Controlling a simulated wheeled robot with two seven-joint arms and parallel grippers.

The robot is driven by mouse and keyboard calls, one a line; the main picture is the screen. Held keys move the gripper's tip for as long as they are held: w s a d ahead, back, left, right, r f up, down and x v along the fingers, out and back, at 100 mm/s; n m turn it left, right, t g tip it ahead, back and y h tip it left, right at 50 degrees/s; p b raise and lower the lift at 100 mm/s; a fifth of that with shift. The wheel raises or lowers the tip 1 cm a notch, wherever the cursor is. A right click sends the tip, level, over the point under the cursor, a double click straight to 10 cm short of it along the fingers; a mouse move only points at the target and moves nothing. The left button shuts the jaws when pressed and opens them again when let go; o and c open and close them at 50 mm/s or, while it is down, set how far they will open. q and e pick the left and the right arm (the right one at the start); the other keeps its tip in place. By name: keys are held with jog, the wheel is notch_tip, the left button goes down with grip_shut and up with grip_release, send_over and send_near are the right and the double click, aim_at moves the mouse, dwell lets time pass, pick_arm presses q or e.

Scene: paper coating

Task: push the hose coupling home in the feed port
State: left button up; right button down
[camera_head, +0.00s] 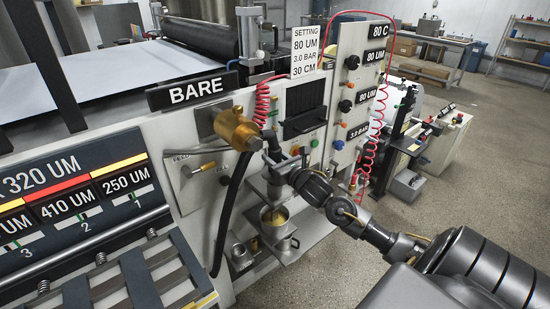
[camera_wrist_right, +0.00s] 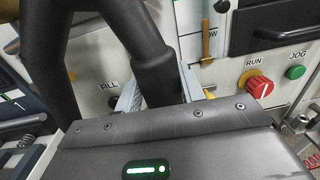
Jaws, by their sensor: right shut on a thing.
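A brass fitting (camera_head: 235,130) sticks out from a plate on the machine's front panel, below the BARE sign, where the feed port is. A thick black hose (camera_head: 229,215) hangs in a curve beneath it. My right gripper (camera_head: 272,158) is just right of the brass fitting. In the right wrist view its grey fingers (camera_wrist_right: 160,88) are shut on the dark sleeve at the end of the black hose (camera_wrist_right: 153,62). I cannot tell how deep the coupling sits in the port, as the joint is hidden. My left gripper is not in view.
A metal pot (camera_head: 278,222) stands on a small shelf below the gripper. A red coiled cord (camera_head: 263,103) hangs close above it. A red RUN knob (camera_wrist_right: 257,85) and green JOG button (camera_wrist_right: 295,72) are on the panel to the right. Open floor lies at the right.

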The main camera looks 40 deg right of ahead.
jog(key=shift+f+b, duration=1.3)
jog(key=shift+f, duration=0.15)
jog(key=c, duration=0.8)
grip_release()
jog(key=shift+c, duration=0.2)
jog(key=shift+o, duration=0.2)
jog(key=shift+f, duration=0.15)
jog(key=shift+s+f, duration=0.15)
jog(key=shift+s, duration=0.35)
jog(key=s+b, duration=0.3)
jog(key=s, duration=0.7)
jog(key=shift+a+r, duration=0.25)
jog(key=shift+a, duration=0.2)
